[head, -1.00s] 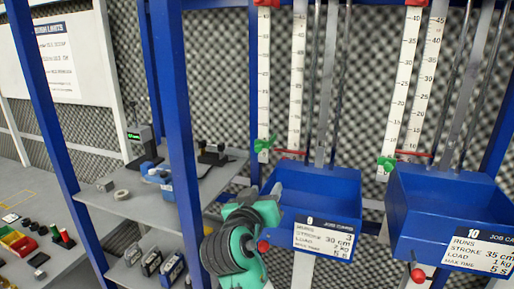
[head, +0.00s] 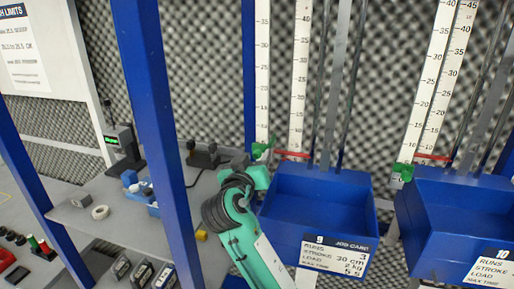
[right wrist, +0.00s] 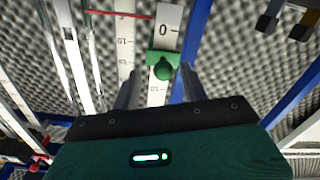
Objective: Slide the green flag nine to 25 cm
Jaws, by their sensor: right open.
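The green flag (head: 262,149) of station nine sits low on the left white scale (head: 262,60), beside the blue bin nine (head: 318,205). In the right wrist view the flag (right wrist: 163,66), with a round knob, is near the 0 end of its scale (right wrist: 168,18). My right gripper (head: 256,166) is just below the flag in the head view, its fingertips mostly hidden. In the right wrist view my open fingers (right wrist: 159,72) stand either side of the flag's knob; I see no contact. My left gripper is not in view.
A red marker (head: 292,154) is on the neighbouring scale. Station ten's green flag (head: 403,171) and blue bin (head: 460,225) are at the right. A blue post (head: 160,120) and a grey shelf (head: 115,205) with small items stand left of my arm.

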